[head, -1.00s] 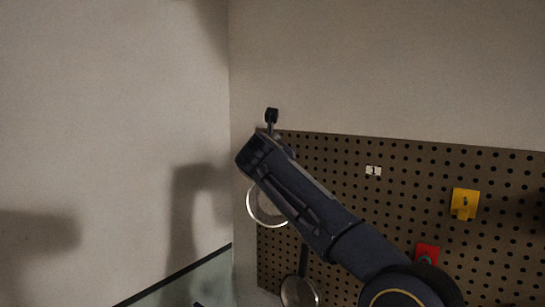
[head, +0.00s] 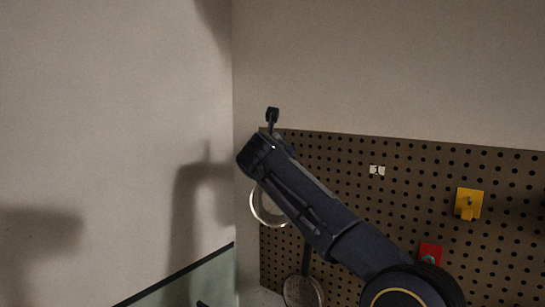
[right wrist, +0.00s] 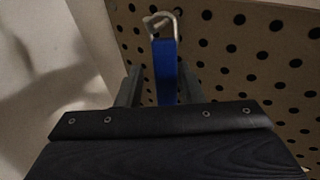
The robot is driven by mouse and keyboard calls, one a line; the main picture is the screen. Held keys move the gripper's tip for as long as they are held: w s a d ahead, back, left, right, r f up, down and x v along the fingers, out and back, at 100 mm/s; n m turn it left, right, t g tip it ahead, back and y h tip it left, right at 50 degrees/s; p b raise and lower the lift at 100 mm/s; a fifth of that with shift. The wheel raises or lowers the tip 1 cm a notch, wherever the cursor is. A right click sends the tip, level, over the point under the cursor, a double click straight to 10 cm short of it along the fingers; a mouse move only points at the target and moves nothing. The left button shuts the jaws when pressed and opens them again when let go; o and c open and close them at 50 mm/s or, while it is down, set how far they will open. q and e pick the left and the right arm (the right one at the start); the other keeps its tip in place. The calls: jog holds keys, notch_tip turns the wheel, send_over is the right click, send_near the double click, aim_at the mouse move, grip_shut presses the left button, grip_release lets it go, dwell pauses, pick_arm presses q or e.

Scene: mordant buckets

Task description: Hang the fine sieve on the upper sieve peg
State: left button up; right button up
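My right arm reaches up from the lower right in the head view. My right gripper (right wrist: 160,85) is at the upper left of the pegboard. In the right wrist view, a blue handle (right wrist: 165,72) with a bent metal loop (right wrist: 163,20) stands between its fingers. A gap shows between the left finger and the handle, so the fingers look open around it. In the head view a pale sieve rim (head: 256,212) hangs below the gripper, partly hidden by my arm. I cannot tell whether the loop is on a peg. My left gripper is not in view.
The perforated pegboard (head: 420,180) fills the right side. A second sieve (head: 303,292) hangs lower on it. A yellow holder (head: 469,203) and a red holder (head: 430,252) are fixed at the right. A plain wall stands close on the left.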

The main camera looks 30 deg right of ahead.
jog(key=shift+s+d, duration=0.25)
jog(key=shift+d, duration=0.25)
pick_arm(q)
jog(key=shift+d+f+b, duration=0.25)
jog(key=shift+b, duration=0.05)
pick_arm(e)
jog(key=v, duration=0.8)
jog(key=shift+w+a, duration=0.3)
jog(key=shift+a, duration=0.05)
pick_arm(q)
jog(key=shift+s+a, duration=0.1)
pick_arm(e)
jog(key=shift+a, duration=0.1)
